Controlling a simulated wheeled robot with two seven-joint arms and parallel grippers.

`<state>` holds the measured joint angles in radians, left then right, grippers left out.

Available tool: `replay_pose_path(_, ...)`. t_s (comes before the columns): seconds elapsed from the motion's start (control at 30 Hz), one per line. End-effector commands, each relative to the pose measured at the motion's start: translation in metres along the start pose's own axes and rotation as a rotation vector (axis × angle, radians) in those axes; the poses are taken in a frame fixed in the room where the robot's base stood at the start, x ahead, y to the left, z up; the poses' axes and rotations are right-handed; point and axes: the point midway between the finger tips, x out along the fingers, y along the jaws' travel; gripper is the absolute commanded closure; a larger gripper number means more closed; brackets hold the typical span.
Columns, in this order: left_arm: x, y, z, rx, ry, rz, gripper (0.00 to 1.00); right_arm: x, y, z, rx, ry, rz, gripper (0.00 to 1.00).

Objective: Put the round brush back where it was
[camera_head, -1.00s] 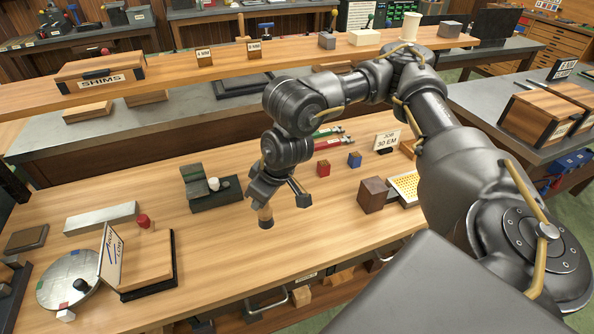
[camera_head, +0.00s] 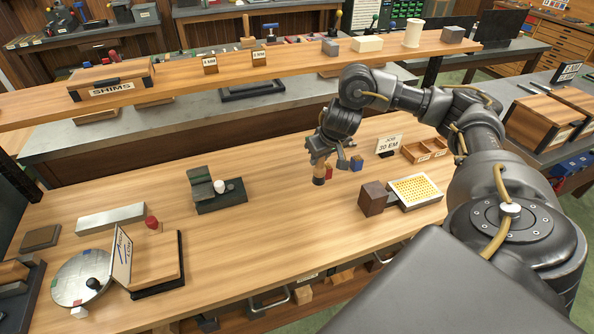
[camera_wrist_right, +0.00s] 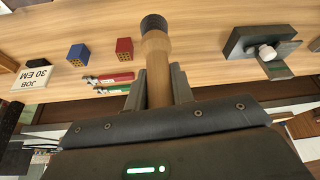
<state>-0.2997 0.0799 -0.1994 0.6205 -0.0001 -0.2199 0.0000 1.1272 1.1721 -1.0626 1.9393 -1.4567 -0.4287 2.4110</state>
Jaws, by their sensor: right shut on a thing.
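The round brush (camera_head: 319,176) has a short wooden handle and a dark round end. My right gripper (camera_head: 329,163) is shut on its handle, over the far middle part of the wooden bench. The brush points dark end down; whether it touches the bench I cannot tell. In the right wrist view the brush (camera_wrist_right: 157,62) stands between the two fingers of the gripper (camera_wrist_right: 158,92), dark end away from the palm. My left gripper is not in view.
A blue block (camera_head: 356,163), a job sign (camera_head: 389,145), a compartment tray (camera_head: 425,150), a brown block (camera_head: 372,198) and a yellow-dotted tray (camera_head: 415,189) stand right of the brush. A dark green fixture (camera_head: 215,190) stands left. The raised shelf (camera_head: 200,84) runs behind. The bench between is clear.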

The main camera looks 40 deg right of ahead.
Motion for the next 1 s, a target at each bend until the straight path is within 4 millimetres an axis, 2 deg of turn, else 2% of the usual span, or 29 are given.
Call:
replay_pose_path(0.03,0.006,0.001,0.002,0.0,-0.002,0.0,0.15,0.015,-0.005,-0.008,0.003,-0.003,-0.003,0.96)
replay_pose_path(0.17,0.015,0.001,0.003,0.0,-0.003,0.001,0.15,0.042,-0.013,-0.033,0.004,-0.003,-0.003,0.96)
replay_pose_path(0.3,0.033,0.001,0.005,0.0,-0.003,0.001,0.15,0.079,-0.017,-0.041,0.003,-0.004,-0.002,0.96)
replay_pose_path(0.4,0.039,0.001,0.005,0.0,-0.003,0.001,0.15,0.094,-0.02,-0.047,0.002,-0.003,-0.002,0.96)
replay_pose_path(0.5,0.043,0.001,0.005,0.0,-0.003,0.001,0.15,0.102,-0.021,-0.051,0.001,-0.001,-0.002,0.96)
replay_pose_path(0.73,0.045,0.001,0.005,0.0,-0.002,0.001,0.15,0.107,-0.021,-0.054,-0.001,0.0,0.0,0.96)
replay_pose_path(0.9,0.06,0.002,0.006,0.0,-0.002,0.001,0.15,0.133,-0.022,-0.047,-0.001,-0.004,-0.001,0.96)
replay_pose_path(1.0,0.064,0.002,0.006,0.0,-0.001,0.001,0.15,0.14,-0.022,-0.044,-0.001,-0.002,-0.001,0.96)
